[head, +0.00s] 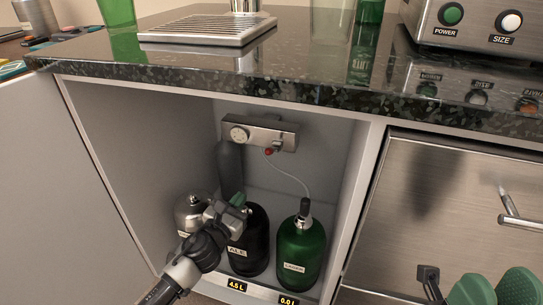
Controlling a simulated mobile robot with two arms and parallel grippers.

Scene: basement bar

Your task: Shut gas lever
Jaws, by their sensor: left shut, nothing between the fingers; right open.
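The gas lever (268,151) is a small red-tipped part under the right end of a steel gas panel (271,131) on the cabinet's back wall. It is too small to tell how it is turned. The panel has a round gauge (239,133). A pale hose (292,178) runs from near the lever down to the green keg. My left gripper (238,200) is shut and empty inside the cabinet, below and left of the lever, apart from it and in front of the black keg. My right gripper (496,288) is open, low at the right, outside the cabinet.
A silver keg (190,212), a black keg (253,250) labelled ALE and a green keg (301,245) stand inside. A dark cylinder (229,165) is behind. The open door (65,170) is left, a steel drawer front (440,215) right. The stone counter (300,75) overhangs.

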